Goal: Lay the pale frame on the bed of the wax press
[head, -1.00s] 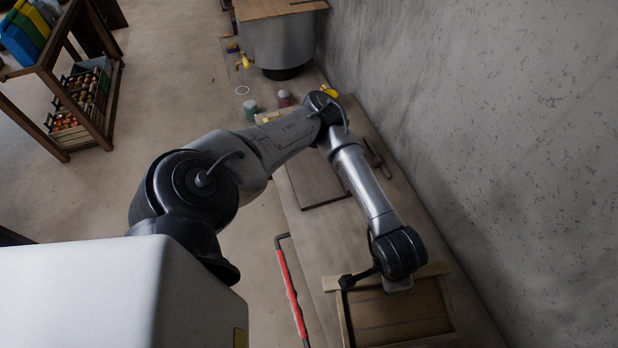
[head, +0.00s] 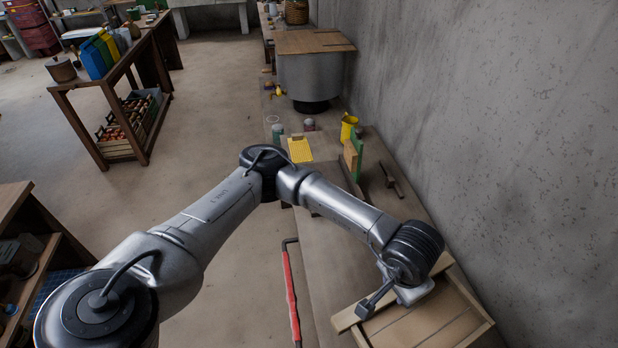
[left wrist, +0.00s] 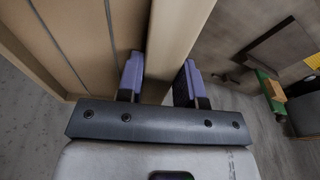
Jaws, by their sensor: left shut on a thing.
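The pale frame (head: 430,318) is a wooden rectangle with a wide top bar, at the lower right of the head view, over the near end of the bench. In the left wrist view, its pale bar (left wrist: 177,35) runs between the fingers of my left gripper (left wrist: 162,82), which is shut on it. The left gripper (head: 385,298) is partly hidden by my wrist in the head view. A flat board with an upright green-and-wood piece (head: 353,155) stands farther along the bench; I cannot tell whether this is the wax press. My right gripper is not in view.
A yellow sheet (head: 300,149), a yellow jug (head: 348,127), small jars and a dark tool (head: 391,180) lie on the bench (head: 325,265). A red bar (head: 291,293) runs along its left edge. A concrete wall (head: 500,120) closes the right side. A large metal drum (head: 312,76) stands behind.

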